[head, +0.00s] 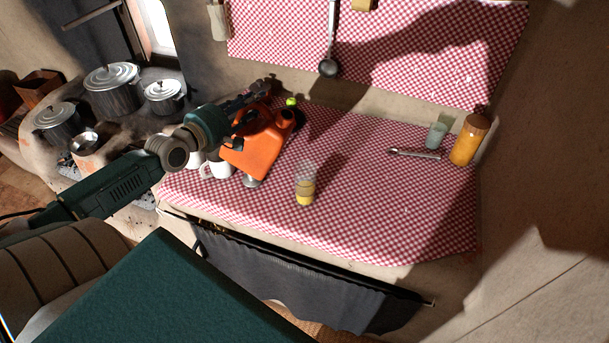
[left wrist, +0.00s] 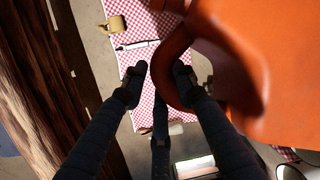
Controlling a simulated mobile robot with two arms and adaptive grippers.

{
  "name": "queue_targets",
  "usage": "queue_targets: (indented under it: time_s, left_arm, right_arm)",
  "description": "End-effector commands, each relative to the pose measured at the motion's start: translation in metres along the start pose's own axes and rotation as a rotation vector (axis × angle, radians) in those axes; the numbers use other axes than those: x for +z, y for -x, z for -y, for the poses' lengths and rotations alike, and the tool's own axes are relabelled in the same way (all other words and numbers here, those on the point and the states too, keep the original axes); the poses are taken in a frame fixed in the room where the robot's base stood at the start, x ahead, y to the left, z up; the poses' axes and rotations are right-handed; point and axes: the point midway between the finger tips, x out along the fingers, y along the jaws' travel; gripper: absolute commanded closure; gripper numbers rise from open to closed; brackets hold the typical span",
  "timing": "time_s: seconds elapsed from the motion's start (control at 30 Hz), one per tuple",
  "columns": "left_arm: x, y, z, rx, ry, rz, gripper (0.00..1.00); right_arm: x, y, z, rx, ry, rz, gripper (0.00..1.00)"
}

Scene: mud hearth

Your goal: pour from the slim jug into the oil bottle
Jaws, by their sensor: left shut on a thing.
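The slim jug (head: 258,147) is orange, with a dark spout at its right end. It is tilted, above the left part of the checked counter. My left gripper (head: 250,103) is shut on its handle, and the jug partly hides the fingers. In the left wrist view the jug (left wrist: 285,60) fills the upper right, and its curved handle passes between the fingertips (left wrist: 158,78). The oil bottle (head: 305,186) looks clear with yellow in its lower part. It stands upright on the cloth, right of and apart from the jug. My right gripper is out of view.
White mugs (head: 219,168) stand behind and below the jug. A lime green item (head: 291,102) is beyond it. Tongs (head: 413,153), a pale green cup (head: 436,135) and an amber jar (head: 468,140) are at right. Lidded pots (head: 113,88) sit on the hearth. The cloth's front right is clear.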

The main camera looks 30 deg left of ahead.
Motion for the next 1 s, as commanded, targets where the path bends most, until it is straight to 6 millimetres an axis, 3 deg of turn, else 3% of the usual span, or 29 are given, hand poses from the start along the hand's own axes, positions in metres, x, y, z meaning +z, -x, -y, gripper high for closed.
queue_targets:
  time_s: [0.03,0.47,0.63,1.0]
  left_arm:
    - [-0.003,-0.001,0.003,0.010,0.015,0.009,1.00]
    - [-0.020,0.001,0.005,0.040,0.186,0.045,1.00]
    - [-0.029,0.003,0.005,0.056,0.270,0.060,1.00]
    - [-0.041,0.006,-0.002,0.092,0.431,0.094,1.00]
  right_arm:
    - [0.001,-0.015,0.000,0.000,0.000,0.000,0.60]
    - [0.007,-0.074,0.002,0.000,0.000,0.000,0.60]
    - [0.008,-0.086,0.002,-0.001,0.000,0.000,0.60]
    - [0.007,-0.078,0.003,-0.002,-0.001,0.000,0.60]
